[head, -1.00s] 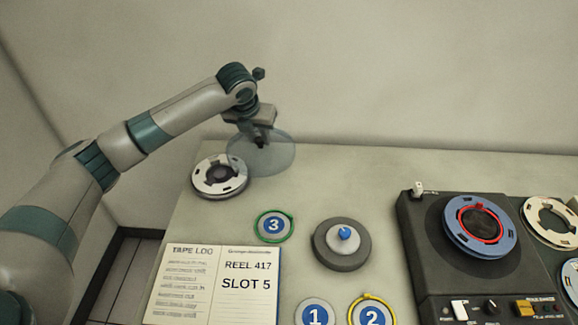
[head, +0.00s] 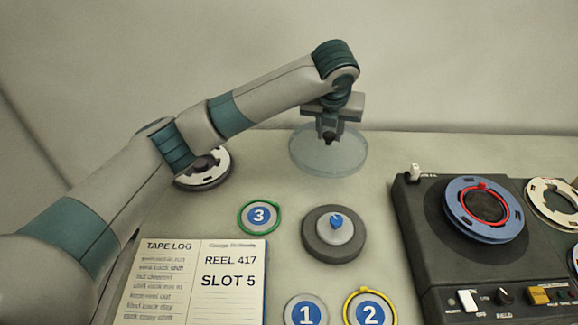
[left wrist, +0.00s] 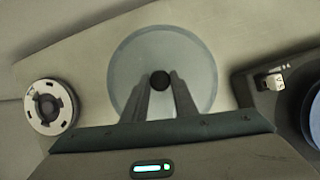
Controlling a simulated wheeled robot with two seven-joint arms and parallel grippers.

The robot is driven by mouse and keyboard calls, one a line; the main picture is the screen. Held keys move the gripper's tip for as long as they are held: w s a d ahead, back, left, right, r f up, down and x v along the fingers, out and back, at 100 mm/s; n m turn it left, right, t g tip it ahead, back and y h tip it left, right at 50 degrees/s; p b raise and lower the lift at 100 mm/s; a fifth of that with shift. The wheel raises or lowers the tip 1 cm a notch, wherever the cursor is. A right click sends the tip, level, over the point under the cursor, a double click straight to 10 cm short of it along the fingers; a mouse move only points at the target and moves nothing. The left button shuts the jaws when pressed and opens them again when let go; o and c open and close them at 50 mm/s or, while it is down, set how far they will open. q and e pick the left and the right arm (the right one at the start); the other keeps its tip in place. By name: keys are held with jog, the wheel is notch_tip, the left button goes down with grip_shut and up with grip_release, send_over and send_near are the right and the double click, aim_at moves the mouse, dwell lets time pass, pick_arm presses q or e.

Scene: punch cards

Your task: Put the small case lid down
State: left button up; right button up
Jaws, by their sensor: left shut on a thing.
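The small case lid (head: 312,158) is a clear, round, bluish disc with a dark knob at its centre. My left gripper (head: 329,138) is shut on that knob, with its fingers pointing down. The lid is level at the back of the table, right of the white reel. I cannot tell whether it touches the table. In the left wrist view the lid (left wrist: 130,65) lies under my fingers, with the dark knob (left wrist: 160,80) between the tips. My right gripper is not in view.
A white reel (head: 215,180) lies at the back left, partly behind my left arm. The tape machine (head: 410,210) is to the right. Number discs and an open log book (head: 230,290) lie nearer.

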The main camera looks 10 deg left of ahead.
aim_at(301, 135)
pick_arm(q)
jog(key=shift+a, duration=0.1)
